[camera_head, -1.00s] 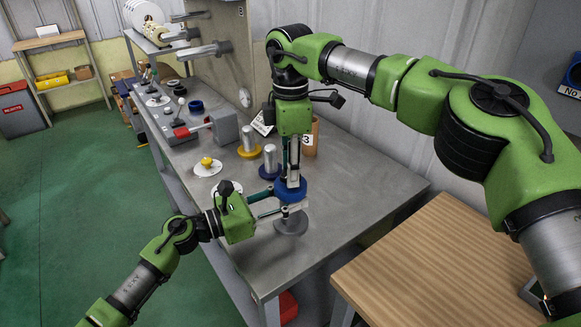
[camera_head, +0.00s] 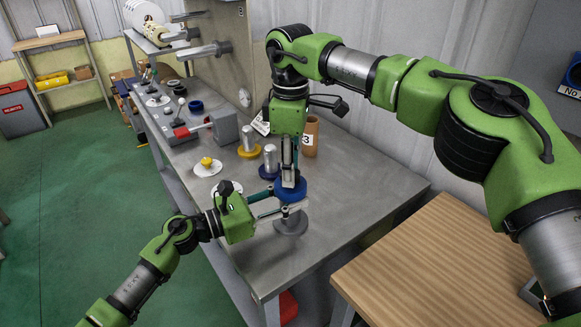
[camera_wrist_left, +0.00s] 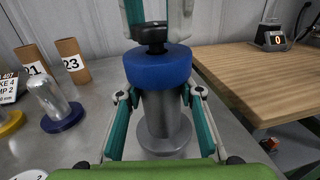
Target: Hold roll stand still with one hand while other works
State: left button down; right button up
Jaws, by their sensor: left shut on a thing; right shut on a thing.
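The roll stand is a grey post on a round grey base (camera_head: 291,226) near the table's front end; the post (camera_wrist_left: 160,108) shows in the left wrist view. A blue roll (camera_head: 291,191) sits around the upper post and also shows in the left wrist view (camera_wrist_left: 158,70). My left gripper (camera_head: 287,210) is shut on the post just below the roll, one finger on each side. My right gripper (camera_head: 288,182) points down from above and is shut on a black knob (camera_wrist_left: 152,36) on top of the roll. The knob is hidden in the head view.
Silver posts on a yellow base (camera_head: 249,151) and a blue base (camera_head: 270,171) stand behind. Cardboard tubes (camera_wrist_left: 72,60) stand beyond. A yellow-knobbed white disc (camera_head: 207,167) lies left. A wooden table (camera_head: 440,265) is at the right.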

jog(key=o, duration=1.1)
notch_tip(320, 180, up, 12)
pick_arm(q)
jog(key=c, duration=1.4)
grip_release()
jog(key=shift+o, duration=0.2)
